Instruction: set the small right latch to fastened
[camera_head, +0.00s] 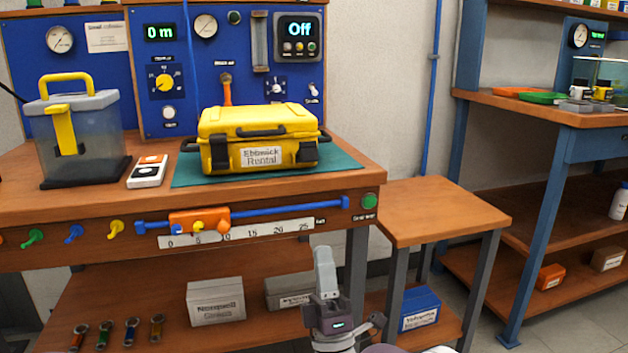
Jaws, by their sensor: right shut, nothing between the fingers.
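A yellow case (222,125) labelled "Ebbwick Rental" lies closed on a green mat (345,159) on the workbench. A dark handle (262,131) crosses its front. A small dark latch (307,152) sits at the right of the case's front; it is too small to tell whether it is fastened. My right gripper (324,258) is shut and empty. It points up in front of the bench, below and to the right of the case, well apart from the latch. My left gripper is not in view.
A lidded clear tank (95,145) and a small white-and-orange device (148,171) stand left of the case. The bench's front edge carries a blue rail with an orange slider (197,220) and a green button (369,201). A bare side table (440,210) stands to the right.

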